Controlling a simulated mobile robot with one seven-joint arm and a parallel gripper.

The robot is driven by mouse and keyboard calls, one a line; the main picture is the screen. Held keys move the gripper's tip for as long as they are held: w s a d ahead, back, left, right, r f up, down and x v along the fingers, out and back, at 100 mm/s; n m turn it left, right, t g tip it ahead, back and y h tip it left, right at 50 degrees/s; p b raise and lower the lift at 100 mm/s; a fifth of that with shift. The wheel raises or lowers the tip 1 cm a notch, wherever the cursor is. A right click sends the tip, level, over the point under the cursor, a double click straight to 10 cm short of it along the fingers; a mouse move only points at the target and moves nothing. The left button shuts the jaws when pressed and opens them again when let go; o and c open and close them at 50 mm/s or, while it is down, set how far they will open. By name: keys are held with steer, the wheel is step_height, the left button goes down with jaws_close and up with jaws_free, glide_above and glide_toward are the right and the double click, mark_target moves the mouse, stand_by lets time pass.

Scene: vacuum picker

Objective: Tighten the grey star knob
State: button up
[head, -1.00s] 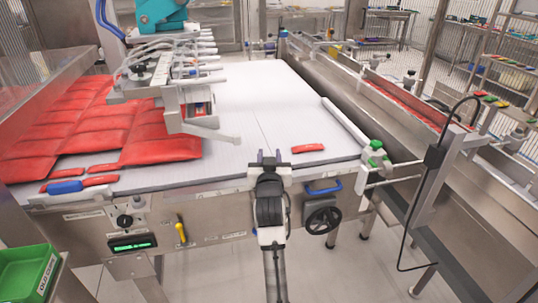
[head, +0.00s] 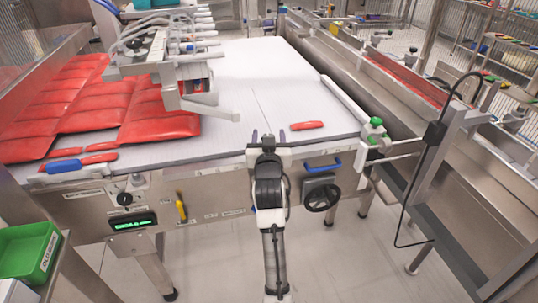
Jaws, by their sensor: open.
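A small grey knob (head: 138,180) sits on the machine's front panel at left, just above a black round knob (head: 125,199). It is too small to tell whether it is star-shaped. My gripper (head: 268,136) is at the middle of the picture, at the table's front edge, with two fingers pointing up and apart. It is open and empty, well to the right of the grey knob. My arm hides part of the front panel.
The white belt (head: 270,80) carries red packs (head: 160,127) at left and a single one (head: 307,126) near my gripper. A black handwheel (head: 322,198), blue handle (head: 323,165) and yellow-handled tool (head: 181,207) are on the front. A green bin (head: 30,250) stands lower left.

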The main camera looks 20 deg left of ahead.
steer(key=b+v, duration=0.2)
steer(key=v, duration=1)
